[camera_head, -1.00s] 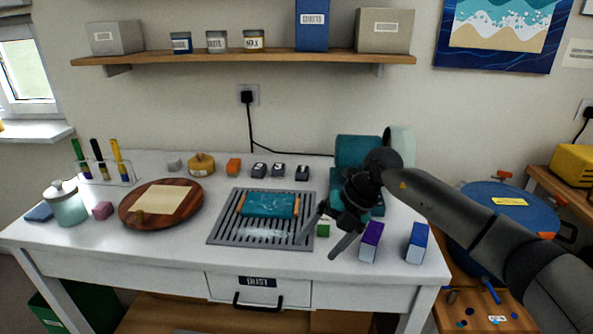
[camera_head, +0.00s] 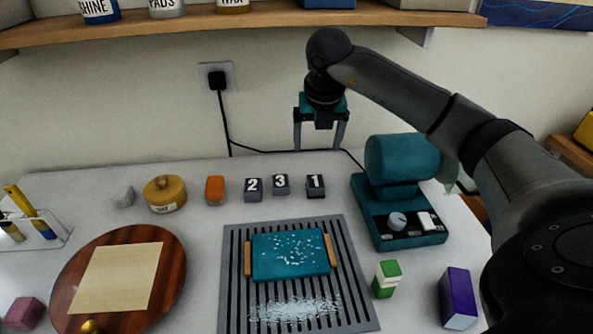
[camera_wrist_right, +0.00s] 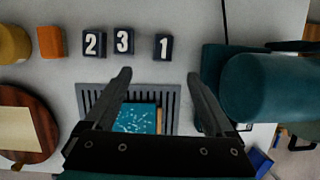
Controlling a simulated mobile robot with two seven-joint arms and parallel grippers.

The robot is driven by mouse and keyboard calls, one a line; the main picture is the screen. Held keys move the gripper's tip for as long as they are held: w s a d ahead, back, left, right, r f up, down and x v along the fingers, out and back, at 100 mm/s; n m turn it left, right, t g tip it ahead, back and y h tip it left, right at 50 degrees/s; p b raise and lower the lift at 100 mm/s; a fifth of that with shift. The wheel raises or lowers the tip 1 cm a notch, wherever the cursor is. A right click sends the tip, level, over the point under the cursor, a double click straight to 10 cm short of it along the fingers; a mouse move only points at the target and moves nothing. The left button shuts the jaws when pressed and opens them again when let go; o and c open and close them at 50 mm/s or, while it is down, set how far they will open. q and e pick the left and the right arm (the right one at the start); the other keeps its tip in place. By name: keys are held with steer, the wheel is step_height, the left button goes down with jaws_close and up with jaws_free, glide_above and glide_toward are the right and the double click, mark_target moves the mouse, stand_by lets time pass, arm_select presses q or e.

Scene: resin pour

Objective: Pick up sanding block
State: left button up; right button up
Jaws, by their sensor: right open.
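Three dark blocks with white numbers stand in a row at the back of the white table: block 2 (camera_head: 253,189), block 3 (camera_head: 281,185) and block 1 (camera_head: 316,187). They also show in the right wrist view, as block 2 (camera_wrist_right: 93,44), block 3 (camera_wrist_right: 125,41) and block 1 (camera_wrist_right: 164,47). No block is labelled as a sanding block, so I cannot tell which it is. My right gripper (camera_head: 319,148) is open and empty, pointing down above the back of the table. In the right wrist view its fingers (camera_wrist_right: 159,76) straddle the line below block 1. My left gripper is out of view.
A teal machine (camera_head: 400,160) stands right of the blocks. A slatted rack (camera_head: 235,290) bears a teal tray (camera_head: 290,258) in front. An orange block (camera_head: 215,190) and yellow tin (camera_head: 165,194) stand left. A green-white block (camera_head: 386,279) and purple box (camera_head: 458,297) are front right.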

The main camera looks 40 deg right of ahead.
steer(key=b, duration=0.1)
glide_above(316, 181)
steer(key=s+a, duration=0.1)
steer(key=a, duration=0.1)
step_height(316, 181, down, 9)
steer(key=shift+s+d+r, duration=0.1)
steer(key=shift+s+d+b+x, duration=0.1)
steer(key=shift+b+x, duration=0.15)
steer(key=shift+x, duration=1.25)
steer(key=shift+s+d+b+x, duration=0.15)
steer(key=shift+b+x, duration=0.1)
steer(key=shift+x, duration=1.25)
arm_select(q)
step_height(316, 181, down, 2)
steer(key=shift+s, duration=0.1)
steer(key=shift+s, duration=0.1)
arm_select(e)
jaws_close()
